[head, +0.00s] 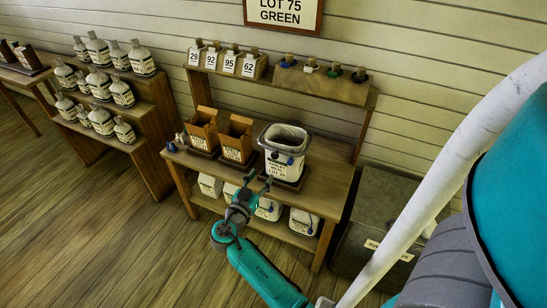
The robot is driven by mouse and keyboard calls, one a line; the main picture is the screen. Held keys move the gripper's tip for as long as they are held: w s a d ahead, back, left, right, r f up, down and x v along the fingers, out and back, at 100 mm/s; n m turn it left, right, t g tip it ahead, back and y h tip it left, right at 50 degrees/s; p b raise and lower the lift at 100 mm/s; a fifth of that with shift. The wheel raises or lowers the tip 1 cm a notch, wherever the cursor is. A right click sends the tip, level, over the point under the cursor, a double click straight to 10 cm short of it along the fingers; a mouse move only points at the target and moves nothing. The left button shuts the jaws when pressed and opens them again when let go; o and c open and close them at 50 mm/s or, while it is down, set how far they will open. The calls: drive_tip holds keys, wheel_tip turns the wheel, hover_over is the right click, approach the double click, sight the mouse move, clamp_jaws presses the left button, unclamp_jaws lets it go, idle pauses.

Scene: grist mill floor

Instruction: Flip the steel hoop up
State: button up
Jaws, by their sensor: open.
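A white labelled pail (281,167) with a grey rim stands on a dark base at the right of the wooden bench top. A grey steel hoop (284,151) seems to lie down around the pail's rim, sagging at the front; rim and hoop are hard to tell apart at this size. My gripper (266,184) is open, just in front of and below the pail's front face. I cannot tell whether it touches the pail.
A raised shelf (336,88) behind holds numbered tags and small stoppers. White containers (303,220) sit on the lower shelf. A grey chest (375,230) stands right. Bottle racks (150,150) stand left. The floor at left is clear.

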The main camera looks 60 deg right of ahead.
sight(274, 156)
drive_tip(key=d, duration=0.7)
drive_tip(key=w+d, duration=0.1)
drive_tip(key=d, duration=0.3)
drive_tip(key=shift+r, duration=0.1)
clamp_jaws()
